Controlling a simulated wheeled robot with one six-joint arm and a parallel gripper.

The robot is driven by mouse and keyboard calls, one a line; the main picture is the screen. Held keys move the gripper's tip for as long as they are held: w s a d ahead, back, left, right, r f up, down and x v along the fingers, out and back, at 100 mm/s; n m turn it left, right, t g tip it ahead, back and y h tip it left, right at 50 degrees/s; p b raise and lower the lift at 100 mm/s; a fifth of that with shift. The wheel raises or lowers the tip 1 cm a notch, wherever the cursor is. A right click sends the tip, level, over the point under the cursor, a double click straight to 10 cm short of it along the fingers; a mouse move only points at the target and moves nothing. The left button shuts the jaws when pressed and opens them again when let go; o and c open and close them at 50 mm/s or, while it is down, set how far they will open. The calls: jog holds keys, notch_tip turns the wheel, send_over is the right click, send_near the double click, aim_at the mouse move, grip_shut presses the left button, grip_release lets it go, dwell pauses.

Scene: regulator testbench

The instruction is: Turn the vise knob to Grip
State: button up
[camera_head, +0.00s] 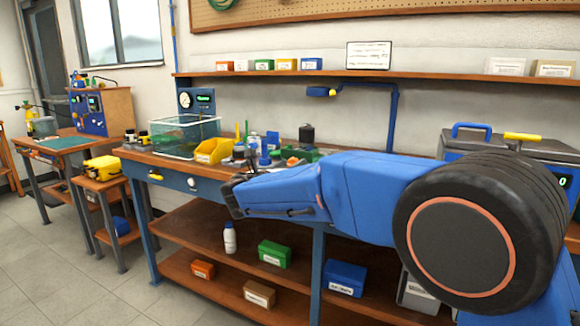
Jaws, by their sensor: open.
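My blue arm reaches from the right across the front of the workbench (175,175). My dark gripper (232,194) is at the arm's far end, in front of the bench's blue front edge, and is open with nothing seen in it. A round white knob (192,183) sits on that front panel, a little left of my gripper and apart from it. A yellow handle (155,177) is further left on the panel. I cannot tell which part is the vise knob, and no Grip label is readable. My arm hides much of the right part of the bench.
A clear tank (185,137), a yellow bin (213,151) and small bottles crowd the bench top. A blue pipe (392,115) rises behind. Boxes and a white bottle (230,238) stand on the lower shelf. The floor at left is free.

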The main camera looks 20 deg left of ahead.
jog(key=c, duration=1.1)
jog(key=shift+o, duration=0.2)
